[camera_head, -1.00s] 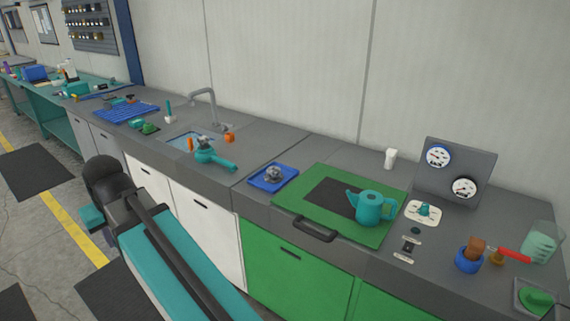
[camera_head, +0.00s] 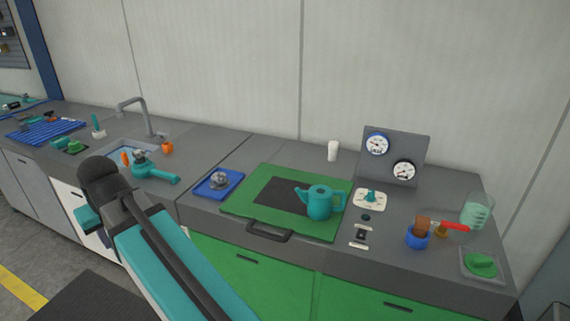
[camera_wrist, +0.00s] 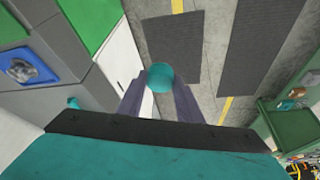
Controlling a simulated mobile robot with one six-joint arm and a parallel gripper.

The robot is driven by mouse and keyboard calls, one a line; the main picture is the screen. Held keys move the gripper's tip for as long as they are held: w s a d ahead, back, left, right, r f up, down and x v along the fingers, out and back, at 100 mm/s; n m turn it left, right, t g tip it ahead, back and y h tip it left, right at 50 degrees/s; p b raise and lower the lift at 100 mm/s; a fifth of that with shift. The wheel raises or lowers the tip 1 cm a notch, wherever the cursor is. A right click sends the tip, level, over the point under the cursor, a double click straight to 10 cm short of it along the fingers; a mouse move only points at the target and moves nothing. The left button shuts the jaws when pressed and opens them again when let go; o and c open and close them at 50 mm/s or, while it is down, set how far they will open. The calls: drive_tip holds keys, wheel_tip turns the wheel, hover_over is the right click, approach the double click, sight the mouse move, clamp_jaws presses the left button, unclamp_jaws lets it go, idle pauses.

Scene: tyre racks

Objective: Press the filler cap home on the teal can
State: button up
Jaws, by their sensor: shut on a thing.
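The teal can (camera_head: 322,202) stands upright on the green board of the counter, spout to the left and handle to the right. The details of its top are too small to tell. My gripper (camera_wrist: 160,90) hangs over the floor in the wrist view, away from the can, which is not in that view. Its two grey fingers are shut on a round teal piece (camera_wrist: 160,76), which looks like the filler cap. In the head view my arm is at lower left and its fingertips cannot be made out.
A blue tray (camera_head: 205,191) with a metal part lies left of the green board (camera_head: 245,208). A white cup (camera_head: 333,151) and a gauge panel (camera_head: 420,143) stand behind the can. A blue cup (camera_head: 418,241) with a brown-topped tool is at right. A black bar handle (camera_head: 269,237) is in front.

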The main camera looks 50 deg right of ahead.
drive_tip(key=shift+a, duration=0.15)
drive_tip(key=shift+d, duration=0.4)
drive_tip(key=s+d+r+p, duration=0.1)
drive_tip(key=s+d+p, duration=0.15)
drive_tip(key=d, duration=1.35)
drive_tip(key=s+d+r+p, duration=0.1)
drive_tip(key=s+d, duration=0.2)
drive_tip(key=d, duration=1.2)
drive_tip(key=s+d+r+p, duration=0.1)
drive_tip(key=s+d, duration=0.9)
drive_tip(key=d, duration=0.3)
drive_tip(key=s+d+r+m+p, duration=0.1)
drive_tip(key=s+d+p, duration=0.1)
drive_tip(key=s+d, duration=0.9)
drive_tip(key=shift+d+h+p, duration=0.3)
drive_tip(key=shift+d, duration=0.75)
